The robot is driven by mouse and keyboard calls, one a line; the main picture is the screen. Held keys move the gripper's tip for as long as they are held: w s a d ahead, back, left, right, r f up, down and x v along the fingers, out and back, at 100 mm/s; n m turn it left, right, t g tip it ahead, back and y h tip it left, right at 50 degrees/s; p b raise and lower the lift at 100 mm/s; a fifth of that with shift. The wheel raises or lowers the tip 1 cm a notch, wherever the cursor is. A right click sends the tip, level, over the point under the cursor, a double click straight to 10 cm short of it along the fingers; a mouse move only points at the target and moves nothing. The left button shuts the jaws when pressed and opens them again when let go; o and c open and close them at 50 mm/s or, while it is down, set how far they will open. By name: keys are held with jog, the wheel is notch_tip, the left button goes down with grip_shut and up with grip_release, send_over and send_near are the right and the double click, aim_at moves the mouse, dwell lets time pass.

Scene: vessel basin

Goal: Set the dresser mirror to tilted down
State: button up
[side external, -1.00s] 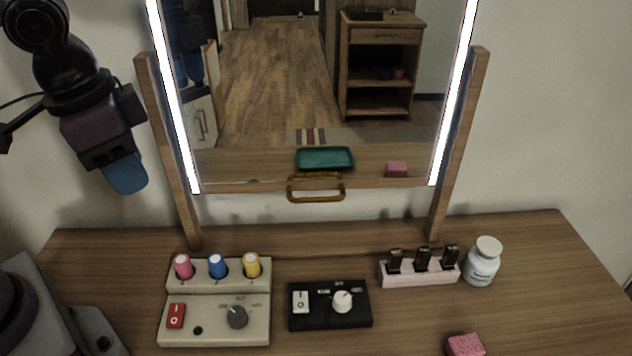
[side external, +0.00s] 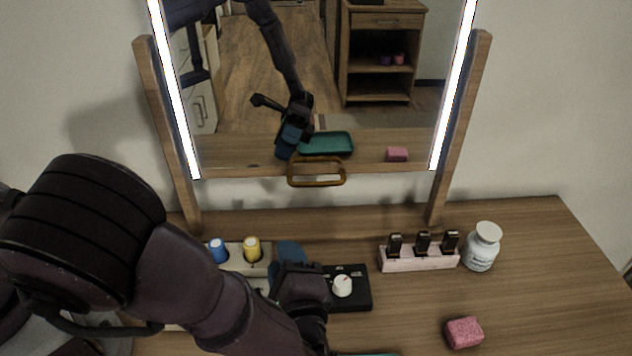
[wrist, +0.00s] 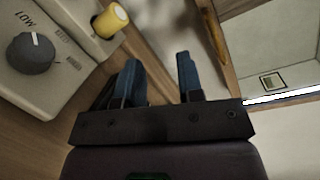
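The dresser mirror (side external: 375,138) hangs between two wooden posts, with bright light strips down its sides. A brown loop handle (side external: 317,181) sits at its bottom edge. The mirror reflects my arm, the floor and a cabinet; its exact tilt is hard to judge. My gripper (side external: 290,253) is low in front of the mirror, below and left of the handle and apart from it, partly hidden by my arm. In the wrist view my gripper (wrist: 158,80) has its two blue fingers spread with nothing between them. Part of the mirror (wrist: 265,45) shows at upper right there.
A beige control box (wrist: 50,50) with coloured knobs is partly behind my arm. A black switch box (side external: 350,300) lies beside my gripper. A pink rack of dark bottles (side external: 418,260), a white jar (side external: 482,247) and a pink sponge (side external: 464,333) stand to the right.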

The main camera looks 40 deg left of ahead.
aim_at(316, 183)
jog(key=d+t, duration=0.1)
jog(key=w+d+t, duration=0.1)
jog(key=shift+w+f+t, duration=0.2)
jog(key=shift+w+t, duration=0.1)
jog(key=shift+t, duration=0.1)
jog(key=w+a+r, duration=0.1)
jog(key=w+a, duration=0.1)
jog(key=w, duration=0.1)
jog(key=w+a+r+n+t, duration=0.1)
jog(key=w+a+r, duration=0.1)
jog(key=w, duration=0.2)
jog(key=w+a+r+n+t, duration=0.1)
jog(key=w+a+r, duration=0.1)
jog(key=w+a, duration=0.1)
jog(key=shift+w+r, duration=0.15)
jog(key=shift+w, duration=0.25)
grip_shut()
